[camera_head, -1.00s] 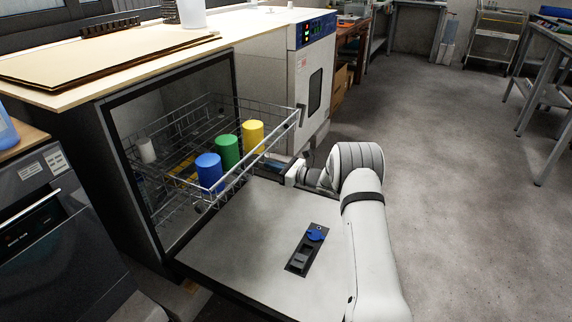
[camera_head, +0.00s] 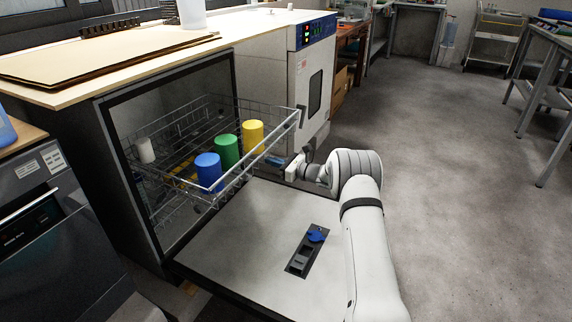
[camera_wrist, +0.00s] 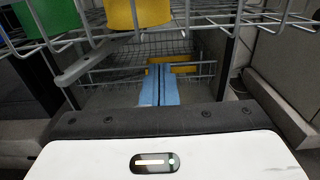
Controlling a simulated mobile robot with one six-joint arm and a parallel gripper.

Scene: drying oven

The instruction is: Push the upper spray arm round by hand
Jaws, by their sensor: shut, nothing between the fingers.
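The dishwasher's upper rack (camera_head: 285,132) is pulled out over the lowered door (camera_head: 235,235). A grey flat bar with a rounded end, which looks like the upper spray arm (camera_wrist: 88,64), hangs just under the rack at left in the wrist view. I cannot make it out in the head view. My gripper (camera_wrist: 160,72) has blue fingers, pressed together and empty. It points in beneath the rack, to the right of the bar and apart from it in the picture. In the head view my gripper (camera_head: 275,160) is at the rack's right front side.
Blue (camera_head: 209,172), green (camera_head: 227,151) and yellow (camera_head: 252,136) cups stand in the upper rack. Yellow pieces (camera_wrist: 180,68) show beyond my fingers in the wrist view. A drying oven (camera_head: 312,85) stands behind. The floor at right is clear.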

